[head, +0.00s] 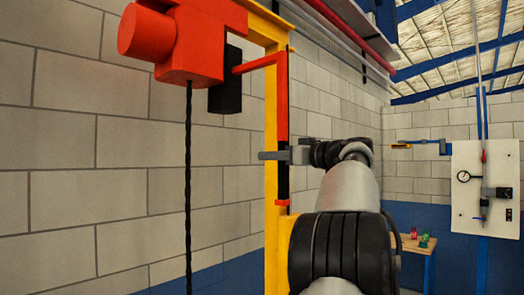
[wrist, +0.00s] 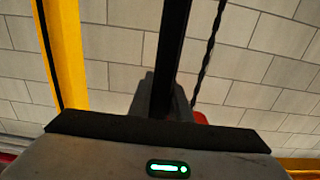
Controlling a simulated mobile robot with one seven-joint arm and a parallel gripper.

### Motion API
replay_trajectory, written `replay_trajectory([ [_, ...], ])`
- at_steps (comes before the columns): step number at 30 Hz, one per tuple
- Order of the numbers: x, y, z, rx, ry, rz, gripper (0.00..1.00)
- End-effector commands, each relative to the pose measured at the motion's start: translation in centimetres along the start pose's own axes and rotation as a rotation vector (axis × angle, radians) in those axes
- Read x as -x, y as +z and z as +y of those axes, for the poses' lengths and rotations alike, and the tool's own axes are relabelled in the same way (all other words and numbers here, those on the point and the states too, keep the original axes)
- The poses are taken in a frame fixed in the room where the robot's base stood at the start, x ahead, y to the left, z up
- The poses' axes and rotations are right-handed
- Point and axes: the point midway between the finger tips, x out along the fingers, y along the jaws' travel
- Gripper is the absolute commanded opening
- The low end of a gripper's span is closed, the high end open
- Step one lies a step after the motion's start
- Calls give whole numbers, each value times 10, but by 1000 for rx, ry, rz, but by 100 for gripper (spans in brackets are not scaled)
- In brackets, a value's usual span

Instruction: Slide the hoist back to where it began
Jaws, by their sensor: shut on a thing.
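The red hoist (head: 194,40) hangs from the yellow beam at the upper left of the head view, its top cut off by the frame. A dark chain (head: 188,190) drops from it; it also shows in the wrist view (wrist: 207,45). A red arm runs right from a black block (head: 226,88) on the hoist to an upright red handle (head: 282,100) with a black grip (head: 283,183). My gripper (head: 282,156) is shut on this black grip, which also shows in the wrist view (wrist: 171,50). The far fingertip is partly hidden in the wrist view.
A yellow post (head: 271,200) stands close behind the handle. The block wall (head: 120,190) fills the left. A white panel (head: 485,190) with a gauge and a small wooden table (head: 412,243) with small coloured objects stand at the far right.

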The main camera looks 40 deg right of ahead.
Motion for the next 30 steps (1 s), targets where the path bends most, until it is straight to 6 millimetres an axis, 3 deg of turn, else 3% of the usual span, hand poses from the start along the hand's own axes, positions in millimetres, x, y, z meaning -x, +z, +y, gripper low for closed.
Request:
replay_trajectory([
  [10,2,-4,4,5,10,7,0],
  [11,2,-4,4,5,10,7,19],
  [14,2,-4,4,5,10,7,36],
  [24,3,-2,3,2,6,4,36],
  [30,29,1,3,3,8,4,36],
])
